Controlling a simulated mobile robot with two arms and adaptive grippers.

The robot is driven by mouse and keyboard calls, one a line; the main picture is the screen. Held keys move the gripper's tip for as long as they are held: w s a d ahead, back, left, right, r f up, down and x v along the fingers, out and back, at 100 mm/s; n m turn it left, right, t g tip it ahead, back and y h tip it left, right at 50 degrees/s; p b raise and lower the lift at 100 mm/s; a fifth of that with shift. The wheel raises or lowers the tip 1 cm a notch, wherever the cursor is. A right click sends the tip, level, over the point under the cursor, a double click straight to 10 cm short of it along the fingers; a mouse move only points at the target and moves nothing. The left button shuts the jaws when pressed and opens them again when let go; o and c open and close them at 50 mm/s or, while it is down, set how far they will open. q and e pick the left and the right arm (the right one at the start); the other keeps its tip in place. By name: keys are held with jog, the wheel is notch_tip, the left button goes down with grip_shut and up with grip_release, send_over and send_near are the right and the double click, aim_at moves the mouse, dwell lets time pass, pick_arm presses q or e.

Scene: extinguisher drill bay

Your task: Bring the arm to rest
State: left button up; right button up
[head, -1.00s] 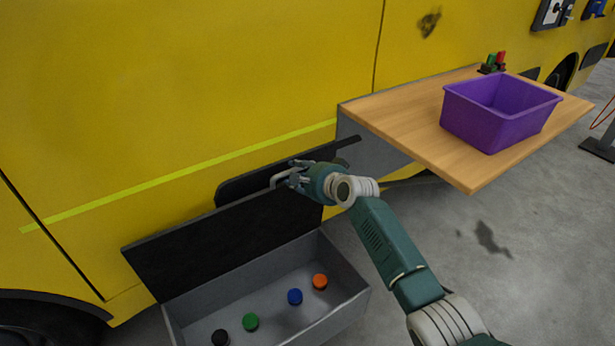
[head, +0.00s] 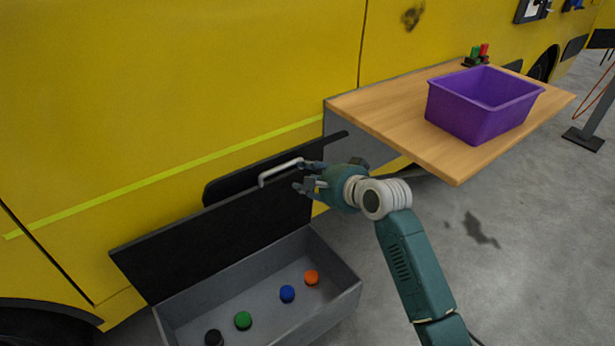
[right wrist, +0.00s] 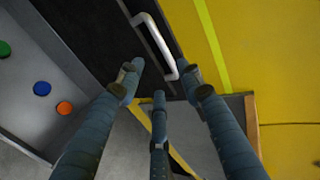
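My right gripper (head: 305,176) is open and empty. It is just to the right of the pale bar handle (head: 280,171) on the black raised lid (head: 215,235) of a grey bin. In the right wrist view the spread fingers (right wrist: 160,88) point toward the handle (right wrist: 156,44), with no finger closed around it. The lid stands up against the yellow vehicle side, behind the open bin (head: 338,305). My left gripper is not in view.
The bin holds black (head: 214,338), green (head: 243,320), blue (head: 287,293) and orange (head: 312,278) round pieces. A purple tub (head: 465,112) stands on a wooden shelf (head: 385,118) beyond my right arm.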

jog(key=shift+f, duration=0.1)
dwell(0.3)
